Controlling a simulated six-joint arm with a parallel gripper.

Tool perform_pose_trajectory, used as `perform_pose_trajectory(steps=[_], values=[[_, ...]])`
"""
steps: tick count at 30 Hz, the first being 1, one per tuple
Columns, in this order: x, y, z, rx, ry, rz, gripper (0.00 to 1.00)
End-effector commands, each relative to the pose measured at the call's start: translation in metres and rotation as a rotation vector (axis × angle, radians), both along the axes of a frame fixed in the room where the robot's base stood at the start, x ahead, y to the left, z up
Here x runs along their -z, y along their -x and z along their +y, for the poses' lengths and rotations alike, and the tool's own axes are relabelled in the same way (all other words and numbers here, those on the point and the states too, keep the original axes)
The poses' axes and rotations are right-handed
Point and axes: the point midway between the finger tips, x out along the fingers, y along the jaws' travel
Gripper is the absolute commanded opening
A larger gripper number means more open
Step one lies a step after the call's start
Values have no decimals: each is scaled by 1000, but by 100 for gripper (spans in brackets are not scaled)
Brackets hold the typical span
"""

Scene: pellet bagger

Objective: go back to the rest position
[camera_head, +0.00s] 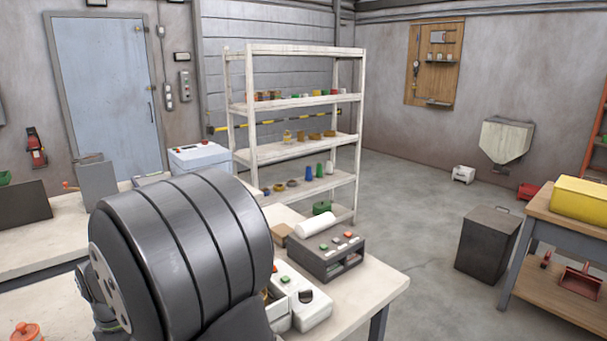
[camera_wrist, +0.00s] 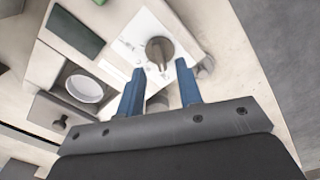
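My gripper (camera_wrist: 160,90) shows in the wrist view with its two blue fingers apart and nothing between them. It hangs above a pale bench top. Beyond the fingertips lies a white panel with a round dark knob (camera_wrist: 159,50); I cannot tell the distance between them. In the head view a large dark cylindrical part of my arm fills the lower left and hides part of the bench. My gripper does not show in the head view.
The bench (camera_head: 362,296) carries a dark box with coloured buttons (camera_head: 325,256) and a white device (camera_head: 302,303) close beside my arm. Behind stands a white shelf rack (camera_head: 305,148). A dark bin (camera_head: 487,245) stands on the floor at right. The floor between is open.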

Motion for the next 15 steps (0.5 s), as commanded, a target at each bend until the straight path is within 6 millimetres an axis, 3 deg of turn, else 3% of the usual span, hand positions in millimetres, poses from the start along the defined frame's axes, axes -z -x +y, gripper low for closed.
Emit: perform_pose_trajectory(steps=[6, 15], values=[[29, 0, 0, 0, 2, 2, 33], [38, 0, 0, 2, 0, 0, 33]])
